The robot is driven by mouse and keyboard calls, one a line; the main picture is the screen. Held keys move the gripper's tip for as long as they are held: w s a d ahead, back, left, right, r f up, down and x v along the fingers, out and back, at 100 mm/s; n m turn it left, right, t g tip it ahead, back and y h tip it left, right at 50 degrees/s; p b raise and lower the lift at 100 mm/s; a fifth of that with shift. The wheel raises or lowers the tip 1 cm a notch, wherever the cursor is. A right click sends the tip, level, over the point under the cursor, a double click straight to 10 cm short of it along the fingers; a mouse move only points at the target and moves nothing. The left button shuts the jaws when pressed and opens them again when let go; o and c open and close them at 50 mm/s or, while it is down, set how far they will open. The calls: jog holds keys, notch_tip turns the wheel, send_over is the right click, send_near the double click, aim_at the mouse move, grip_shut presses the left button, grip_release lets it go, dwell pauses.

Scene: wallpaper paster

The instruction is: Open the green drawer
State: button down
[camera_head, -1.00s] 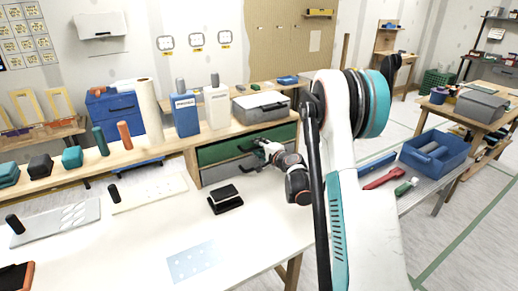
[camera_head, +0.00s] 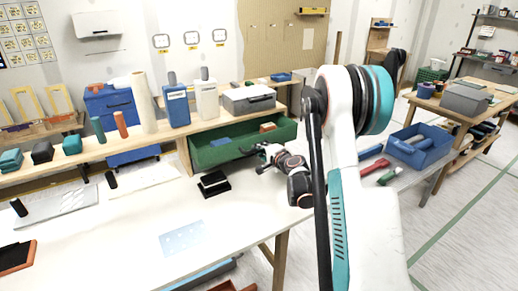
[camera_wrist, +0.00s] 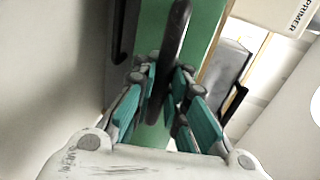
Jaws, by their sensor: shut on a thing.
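The green drawer (camera_head: 222,149) sits under the wooden shelf at the back of the white table. It stands pulled out, and its green inside shows, with a small brown block (camera_head: 267,127) in it. My gripper (camera_head: 256,150) is at the right part of the drawer's front. In the wrist view my gripper (camera_wrist: 160,82) has its teal-padded fingers shut on the dark drawer handle (camera_wrist: 174,38). The green drawer front (camera_wrist: 205,30) lies behind the handle.
A black box (camera_head: 214,184) lies on the table just in front of the drawer. Bottles (camera_head: 177,105) and a grey case (camera_head: 248,98) stand on the shelf above. A blue bin (camera_head: 419,148) is to the right. The front of the white table (camera_head: 110,230) is mostly clear.

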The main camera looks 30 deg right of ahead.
jog(key=shift+s, duration=0.35)
jog(key=c, duration=1.6)
grip_release()
jog(key=shift+s, duration=0.1)
jog(key=v, duration=1.1)
jog(key=shift+s, duration=0.35)
jog(key=shift+r, duration=0.1)
